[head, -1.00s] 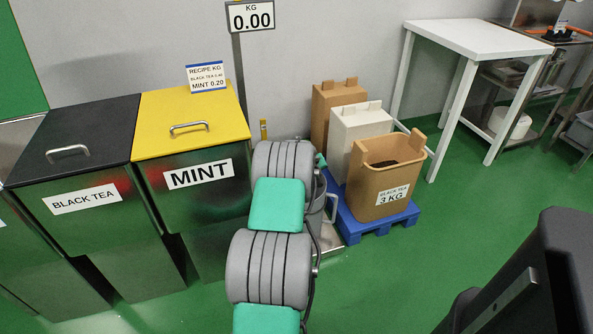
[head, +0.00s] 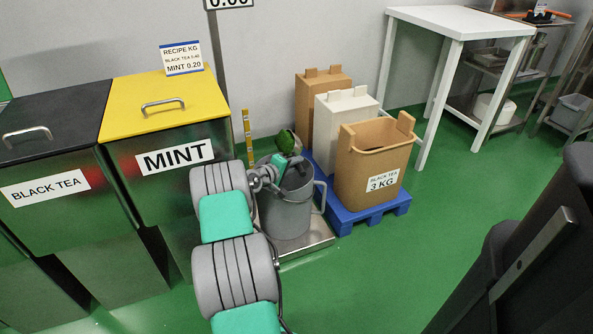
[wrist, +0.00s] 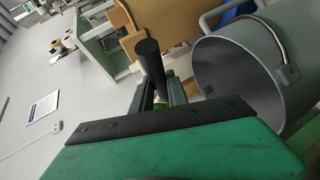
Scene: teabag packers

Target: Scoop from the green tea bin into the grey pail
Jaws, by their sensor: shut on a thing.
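The grey pail (head: 285,213) stands on a low metal platform, its mouth partly behind my arm. In the wrist view the pail (wrist: 240,65) is at the right, with its open mouth showing. My gripper (head: 283,160) is just above the pail's rim in the head view. In the wrist view my gripper (wrist: 158,92) is shut on a black handle (wrist: 149,58), seemingly the scoop's. A dark green rounded piece (head: 287,140) shows by the gripper, likely the scoop; its contents cannot be seen. No green tea bin can be made out.
Steel bins labelled BLACK TEA (head: 45,187) and MINT (head: 172,155) stand at the left with lids shut. A brown 3 KG tub (head: 372,170) and other containers sit on a blue pallet (head: 375,214) right of the pail.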

